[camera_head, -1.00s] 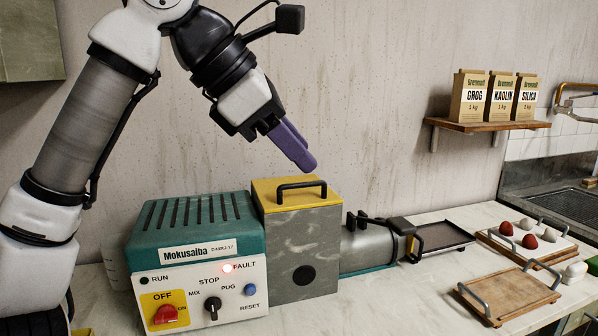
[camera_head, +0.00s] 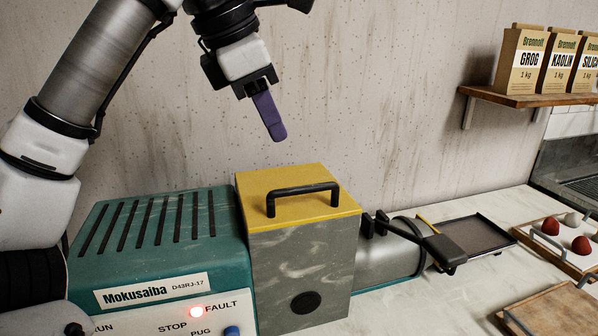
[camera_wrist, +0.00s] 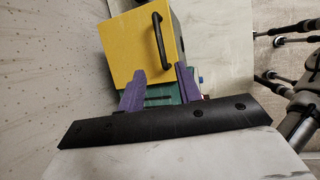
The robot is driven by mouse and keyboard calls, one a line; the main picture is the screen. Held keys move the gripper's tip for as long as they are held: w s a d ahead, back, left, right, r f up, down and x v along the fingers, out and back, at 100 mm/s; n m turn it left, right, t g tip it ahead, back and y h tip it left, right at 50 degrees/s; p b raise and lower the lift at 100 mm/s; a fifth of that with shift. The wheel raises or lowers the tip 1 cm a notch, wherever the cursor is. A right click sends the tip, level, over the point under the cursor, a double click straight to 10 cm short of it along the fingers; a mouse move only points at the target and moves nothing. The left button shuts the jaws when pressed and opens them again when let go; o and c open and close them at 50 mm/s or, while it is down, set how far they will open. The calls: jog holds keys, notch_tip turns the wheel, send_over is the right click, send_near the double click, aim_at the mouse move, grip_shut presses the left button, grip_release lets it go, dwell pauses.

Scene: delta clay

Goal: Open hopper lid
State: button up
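The yellow hopper lid (camera_head: 285,177) lies flat and closed on the grey marbled hopper box (camera_head: 300,262). Its black bar handle (camera_head: 304,188) stands up from the top. In the wrist view the lid (camera_wrist: 136,52) is beyond my fingertips, with the handle (camera_wrist: 160,40) along its right side. My gripper (camera_head: 276,136) has purple fingers and hangs above and behind the lid, apart from it. In the wrist view the two fingers of my gripper (camera_wrist: 159,76) are spread with nothing between them.
The teal Mokusaiba machine (camera_head: 160,245) joins the hopper at left, with a red light lit by FAULT. A metal barrel (camera_head: 385,260) with black clamps and a dark tray (camera_head: 480,236) lie to the right. A wooden shelf (camera_head: 535,95) with paper bags hangs on the wall.

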aim_at(299, 190)
jog(key=x, duration=1.2)
grip_shut()
